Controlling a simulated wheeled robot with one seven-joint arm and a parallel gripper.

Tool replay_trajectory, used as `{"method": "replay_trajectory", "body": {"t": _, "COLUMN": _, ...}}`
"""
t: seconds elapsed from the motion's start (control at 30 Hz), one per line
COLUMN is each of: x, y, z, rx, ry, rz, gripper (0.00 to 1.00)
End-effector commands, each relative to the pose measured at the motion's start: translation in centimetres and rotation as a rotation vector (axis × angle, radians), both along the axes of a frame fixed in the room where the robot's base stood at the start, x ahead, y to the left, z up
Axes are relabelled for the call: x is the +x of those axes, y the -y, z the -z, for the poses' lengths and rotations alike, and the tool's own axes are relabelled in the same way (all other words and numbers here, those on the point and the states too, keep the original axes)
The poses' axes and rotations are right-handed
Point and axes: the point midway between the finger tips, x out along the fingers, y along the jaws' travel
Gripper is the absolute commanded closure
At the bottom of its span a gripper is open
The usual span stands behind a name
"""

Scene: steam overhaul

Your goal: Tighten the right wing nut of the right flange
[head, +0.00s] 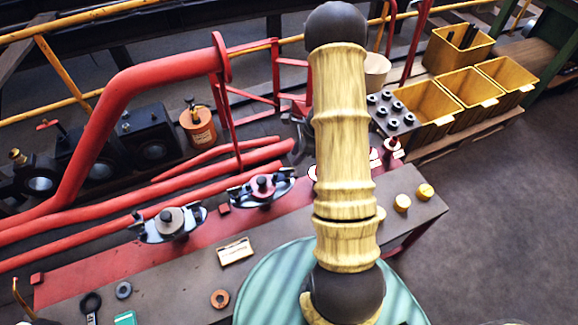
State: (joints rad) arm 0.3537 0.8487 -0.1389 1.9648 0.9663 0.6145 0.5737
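Two flanges with dark metal wing pieces stand on the red strip of the bench: one with a grey centre (171,221), and one with a reddish centre (262,187) to its right. Each has wing-like parts at its left and right; the single nuts are too small to tell apart. A pale edge (313,173) shows just left of my arm, and whatever it belongs to is mostly hidden. I cannot tell whether this is another flange. My arm crosses the middle of the view from bottom to top. My gripper is not in view.
Red pipes (120,210) run behind the flanges. Yellow bins (463,88) stand at the back right. Floor (490,220) at the right is clear.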

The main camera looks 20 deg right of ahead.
Motion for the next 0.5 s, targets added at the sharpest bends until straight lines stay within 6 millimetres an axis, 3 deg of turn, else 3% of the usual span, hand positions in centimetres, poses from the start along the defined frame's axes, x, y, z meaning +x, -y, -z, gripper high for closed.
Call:
{"method": "replay_trajectory", "body": {"t": 0.3, "x": 0.6, "y": -2.0, "z": 5.0, "rx": 0.000, "ry": -0.001, "rz": -0.002, "gripper": 0.71}}
{"method": "replay_trajectory", "body": {"t": 0.5, "x": 0.8, "y": -2.5, "z": 6.2, "rx": 0.001, "ry": 0.000, "rz": -0.002, "gripper": 0.71}}
